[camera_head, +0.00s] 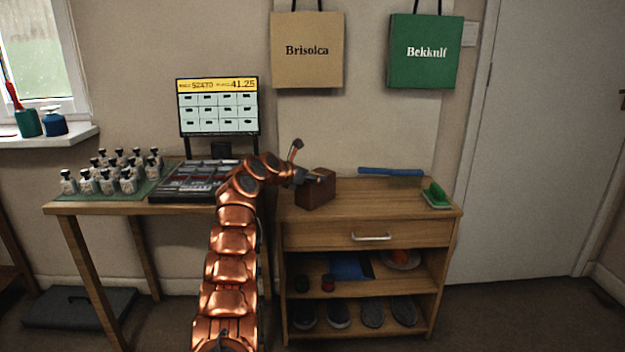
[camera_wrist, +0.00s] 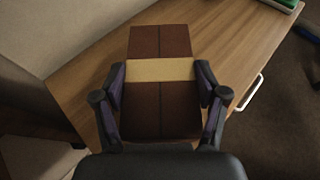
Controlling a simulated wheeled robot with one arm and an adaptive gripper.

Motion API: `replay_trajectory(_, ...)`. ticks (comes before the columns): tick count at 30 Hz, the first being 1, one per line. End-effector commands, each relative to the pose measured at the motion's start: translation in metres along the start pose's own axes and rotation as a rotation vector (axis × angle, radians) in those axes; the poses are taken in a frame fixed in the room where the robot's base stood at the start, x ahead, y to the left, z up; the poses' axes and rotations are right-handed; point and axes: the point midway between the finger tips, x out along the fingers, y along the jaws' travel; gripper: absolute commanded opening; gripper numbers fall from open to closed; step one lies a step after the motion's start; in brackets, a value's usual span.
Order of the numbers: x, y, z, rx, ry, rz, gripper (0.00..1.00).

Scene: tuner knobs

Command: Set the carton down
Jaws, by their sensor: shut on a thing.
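The carton is a dark brown box with a tan band around it. In the head view the carton (camera_head: 318,190) is at the left end of the wooden cabinet's top (camera_head: 370,200). In the wrist view the carton (camera_wrist: 160,42) lies between the fingers, with the cabinet top around it. My gripper (camera_wrist: 160,85) is shut on the carton, one finger on each side at the tan band. In the head view my gripper (camera_head: 306,179) reaches it from the left. I cannot tell whether the carton's underside touches the wood.
The middle of the top is clear. A screen (camera_head: 218,106) and several bottles (camera_head: 110,172) stand on the table to the left.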

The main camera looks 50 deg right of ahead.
Motion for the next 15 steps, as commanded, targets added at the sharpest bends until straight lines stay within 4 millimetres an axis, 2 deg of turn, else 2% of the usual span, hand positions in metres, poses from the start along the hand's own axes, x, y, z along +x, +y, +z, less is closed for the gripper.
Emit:
replay_trajectory(2,0.0012,-0.0001,-0.0029,0.0,0.0,0.0,0.36)
replay_trajectory(3,0.0012,-0.0002,-0.0028,-0.001,0.0,-0.001,0.73)
replay_trajectory(10,0.0009,-0.0002,-0.0018,0.0,0.0,-0.001,0.97)
replay_trajectory(15,0.001,-0.0003,-0.0018,0.0,0.0,-0.001,0.97)
